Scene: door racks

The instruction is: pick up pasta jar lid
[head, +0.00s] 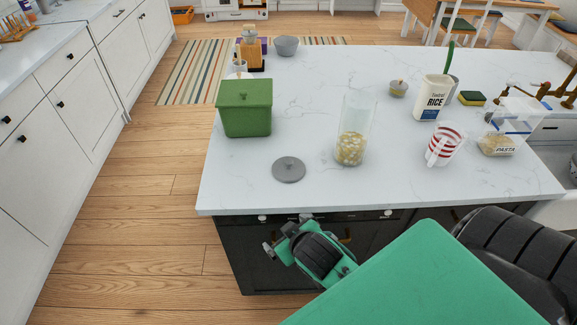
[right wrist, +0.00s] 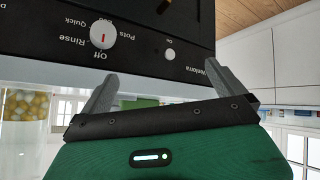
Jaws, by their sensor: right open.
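A flat grey round lid with a small knob (head: 289,169) lies on the white countertop (head: 250,190) near its front edge. To its right stands an open clear glass jar (head: 354,112) with pasta (head: 351,150) at the bottom. My right gripper (head: 286,232) is in front of the counter, below the countertop edge and apart from the lid. Its two grey fingers are spread and empty, as the right wrist view (right wrist: 165,84) also shows. The lid cannot be made out in the right wrist view; the pasta (right wrist: 25,105) shows at its left edge. My left gripper is not in view.
A green canister (head: 245,108) stands behind and left of the lid. A dark dishwasher panel (right wrist: 130,35) is close to my right gripper.

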